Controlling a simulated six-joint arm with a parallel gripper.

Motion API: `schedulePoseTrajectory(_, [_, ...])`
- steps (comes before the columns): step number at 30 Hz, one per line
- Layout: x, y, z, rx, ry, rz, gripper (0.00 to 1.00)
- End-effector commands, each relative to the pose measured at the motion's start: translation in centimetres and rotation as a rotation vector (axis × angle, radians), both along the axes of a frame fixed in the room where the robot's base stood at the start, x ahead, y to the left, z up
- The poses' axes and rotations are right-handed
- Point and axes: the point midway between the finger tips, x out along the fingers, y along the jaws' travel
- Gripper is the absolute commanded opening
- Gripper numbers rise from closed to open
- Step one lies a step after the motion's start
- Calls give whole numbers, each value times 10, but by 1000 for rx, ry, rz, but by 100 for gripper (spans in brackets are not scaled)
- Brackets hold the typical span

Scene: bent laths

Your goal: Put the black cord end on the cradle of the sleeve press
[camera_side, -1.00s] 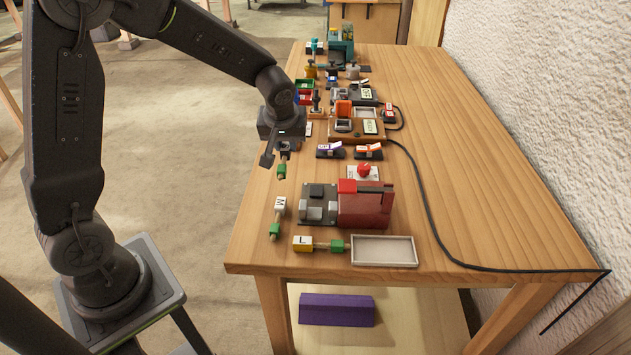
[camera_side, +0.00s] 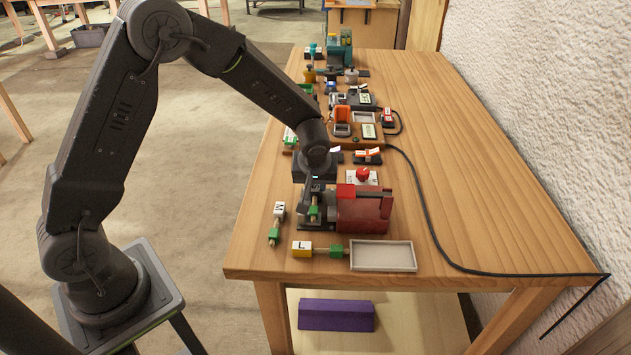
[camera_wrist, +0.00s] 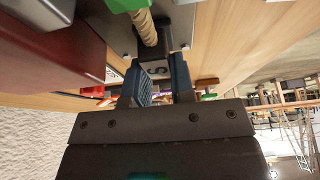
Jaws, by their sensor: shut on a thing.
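My gripper (camera_side: 314,188) is shut on the black cord end, over the grey bed of the sleeve press (camera_side: 303,224). The press's red housing (camera_side: 365,210) is just right of the gripper. The green sleeve of the black cord end (camera_side: 315,213) hangs below the fingers. In the wrist view, my gripper (camera_wrist: 160,80) holds the dark block of the black cord end (camera_wrist: 181,36), with tan cord and green sleeve beyond it. The red housing also shows there (camera_wrist: 45,60). My gripper hides most of the cradle; I cannot tell whether the cord end touches it.
A white cord end marked M (camera_side: 279,209) lies left of the press. Other fixtures crowd the bench behind. The right side is clear except for a black cable (camera_side: 428,220).

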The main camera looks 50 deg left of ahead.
Motion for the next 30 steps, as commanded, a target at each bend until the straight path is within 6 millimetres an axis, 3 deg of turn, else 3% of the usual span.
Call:
schedulePoseTrajectory(5, [0,0,-3,0,2,-1,0])
schedulePoseTrajectory(6, [0,0,-3,0,0,-1,24])
schedulePoseTrajectory(14, [0,0,-3,0,0,0,48])
schedulePoseTrajectory(23, [0,0,1,0,-2,1,48])
schedulePoseTrajectory(30, [-9,-10,36,-1,-5,-1,48])
